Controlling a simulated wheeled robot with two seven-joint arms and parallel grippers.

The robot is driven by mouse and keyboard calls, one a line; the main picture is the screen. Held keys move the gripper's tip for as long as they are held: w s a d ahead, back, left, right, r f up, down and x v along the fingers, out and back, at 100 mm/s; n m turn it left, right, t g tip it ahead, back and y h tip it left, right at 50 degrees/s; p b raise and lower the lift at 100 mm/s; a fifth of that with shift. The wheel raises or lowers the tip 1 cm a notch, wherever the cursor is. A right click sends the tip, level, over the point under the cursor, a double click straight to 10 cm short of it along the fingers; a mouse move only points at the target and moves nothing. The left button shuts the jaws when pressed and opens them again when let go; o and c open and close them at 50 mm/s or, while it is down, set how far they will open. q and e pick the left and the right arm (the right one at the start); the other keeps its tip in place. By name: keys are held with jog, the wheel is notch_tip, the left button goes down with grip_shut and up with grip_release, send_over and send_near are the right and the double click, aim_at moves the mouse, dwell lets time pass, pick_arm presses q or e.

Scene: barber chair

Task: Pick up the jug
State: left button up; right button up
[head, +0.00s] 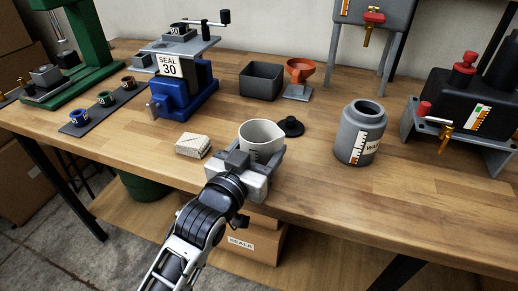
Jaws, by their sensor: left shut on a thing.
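The jug (262,133) is a pale, open-topped vessel with dark marks on its side, near the front edge of the wooden workbench. My left gripper (258,160) comes in from the front and is shut on the jug. The gripper hides the jug's lower near side, and I cannot tell whether its base touches the bench. The jug looks roughly upright. My right gripper is not in view.
A folded cloth (193,145) lies left of the jug, and a black lid (290,126) lies just behind it. A grey canister (360,133) stands to the right. A grey bin (261,82), orange funnel (300,72) and blue press (184,98) stand farther back.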

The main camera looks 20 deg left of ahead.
pick_arm(q)
jog(key=shift+r, duration=0.15)
notch_tip(320, 180, up, 10)
jog(key=shift+f+p, duration=0.1)
jog(key=shift+p, duration=0.8)
jog(key=shift+f, duration=0.1)
